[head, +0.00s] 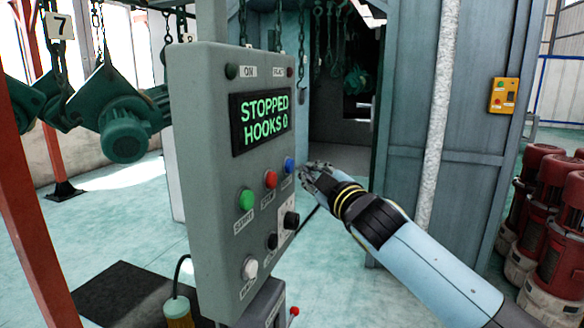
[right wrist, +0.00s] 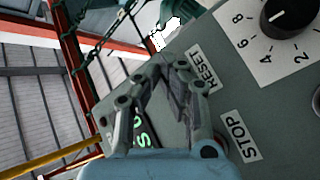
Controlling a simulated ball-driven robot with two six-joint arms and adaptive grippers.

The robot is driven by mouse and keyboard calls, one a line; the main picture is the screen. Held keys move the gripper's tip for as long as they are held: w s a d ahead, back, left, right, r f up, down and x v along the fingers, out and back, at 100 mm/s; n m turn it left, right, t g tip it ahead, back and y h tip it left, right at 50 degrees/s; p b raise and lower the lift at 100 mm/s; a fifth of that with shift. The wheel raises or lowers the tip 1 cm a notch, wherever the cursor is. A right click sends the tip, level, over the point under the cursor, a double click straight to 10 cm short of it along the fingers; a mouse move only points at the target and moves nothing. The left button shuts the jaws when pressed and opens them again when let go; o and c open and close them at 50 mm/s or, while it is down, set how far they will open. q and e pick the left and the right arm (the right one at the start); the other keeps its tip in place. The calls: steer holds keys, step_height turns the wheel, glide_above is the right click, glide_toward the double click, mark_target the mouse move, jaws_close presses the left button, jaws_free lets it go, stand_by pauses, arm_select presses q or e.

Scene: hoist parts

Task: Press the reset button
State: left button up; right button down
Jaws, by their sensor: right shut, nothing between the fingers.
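The grey control panel (head: 215,200) stands in the middle of the head view. Its blue button (head: 290,165) is at the right edge of the panel face, above a small label. In the right wrist view the RESET label (right wrist: 203,70) is readable; the blue button is hidden there behind my fingers. My right gripper (head: 308,170) is shut and empty, its tips just right of the blue button; I cannot tell whether they touch it. It also shows in the right wrist view (right wrist: 172,75), pointing at the panel. My left gripper is not in view.
A red button (head: 270,179) and a green button (head: 246,199) sit left of the blue one. A black dial (head: 291,220) is below it. The display (head: 262,118) reads STOPPED HOOKS 0.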

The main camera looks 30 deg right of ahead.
steer(key=shift+d, duration=0.1)
steer(key=s+d+b, duration=0.1)
steer(key=s, duration=0.1)
steer(key=s+d+b, duration=0.1)
steer(key=d, duration=0.1)
steer(key=shift+s+b, duration=0.4)
stand_by(0.4)
